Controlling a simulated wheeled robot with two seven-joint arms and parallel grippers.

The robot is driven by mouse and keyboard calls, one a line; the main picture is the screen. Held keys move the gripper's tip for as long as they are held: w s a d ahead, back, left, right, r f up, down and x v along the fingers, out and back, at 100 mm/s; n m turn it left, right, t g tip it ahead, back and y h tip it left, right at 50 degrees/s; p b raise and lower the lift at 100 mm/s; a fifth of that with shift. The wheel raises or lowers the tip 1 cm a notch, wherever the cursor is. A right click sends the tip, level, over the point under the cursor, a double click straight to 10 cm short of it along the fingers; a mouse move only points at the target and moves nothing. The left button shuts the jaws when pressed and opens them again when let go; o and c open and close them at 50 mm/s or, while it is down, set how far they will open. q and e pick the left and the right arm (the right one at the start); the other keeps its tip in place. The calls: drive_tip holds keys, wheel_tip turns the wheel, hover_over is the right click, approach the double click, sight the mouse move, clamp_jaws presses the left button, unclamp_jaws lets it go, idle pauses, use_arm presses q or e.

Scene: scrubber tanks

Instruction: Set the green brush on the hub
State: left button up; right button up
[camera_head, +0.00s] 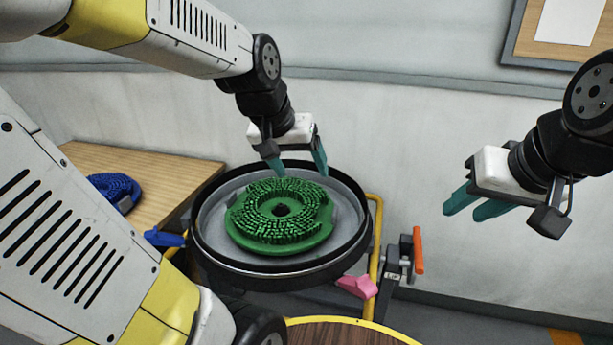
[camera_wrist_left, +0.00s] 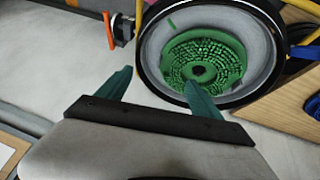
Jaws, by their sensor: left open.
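The green brush (camera_head: 262,230) is a round disc with bristles up and a dark hole in its middle. It lies inside a round grey tank (camera_head: 345,215) with a black rim, and also shows in the left wrist view (camera_wrist_left: 180,52). A hub is not visible; I cannot tell whether one is under the brush. My left gripper (camera_head: 301,172) is open and empty, above the tank's far rim and apart from the brush. Its teal fingers also show in the left wrist view (camera_wrist_left: 158,92). My right gripper (camera_head: 462,212) is open and empty, to the right of the tank.
A blue brush (camera_head: 115,190) lies on a wooden table (camera_head: 160,170) at left. A blue clip (camera_head: 163,238) and a pink piece (camera_head: 358,286) are at the tank's sides. A yellow frame and an orange-handled lever (camera_head: 418,250) stand right of the tank. A wall is behind.

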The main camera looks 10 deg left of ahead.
use_arm(q)
drive_tip(key=s+d+r, duration=0.1)
drive_tip(key=s, duration=0.8)
drive_tip(key=shift+s+r+t, duration=0.2)
drive_tip(key=shift+r+t, duration=0.1)
drive_tip(key=shift+r, duration=0.1)
